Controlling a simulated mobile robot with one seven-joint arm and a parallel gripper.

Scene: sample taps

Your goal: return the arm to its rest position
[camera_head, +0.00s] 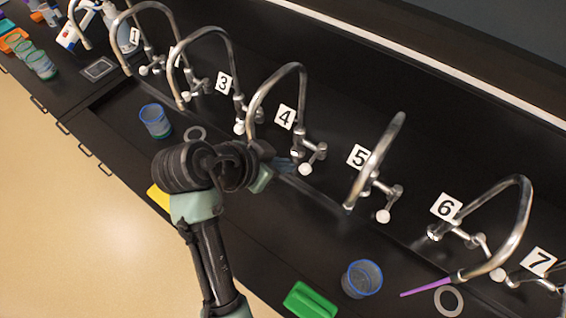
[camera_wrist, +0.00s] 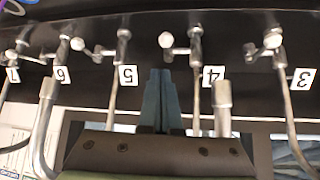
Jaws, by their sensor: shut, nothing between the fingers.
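My arm reaches up from the bottom of the head view, with its dark wrist joints in front of the counter. My gripper (camera_head: 284,165) is partly hidden behind the wrist, near the base of the tap labelled 4 (camera_head: 285,117). In the wrist view, its two blue-grey fingers (camera_wrist: 161,98) lie together, shut and empty. They point between the labels 5 (camera_wrist: 128,75) and 4 (camera_wrist: 213,77). I cannot tell whether the fingers touch anything.
Several curved metal taps line the black counter. A blue-rimmed beaker (camera_head: 155,121) stands at left, another (camera_head: 362,278) at lower right. A purple piece (camera_head: 427,287) hangs at tap 6's spout, near a grey ring (camera_head: 448,301). A green block (camera_head: 310,300) lies at the front edge.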

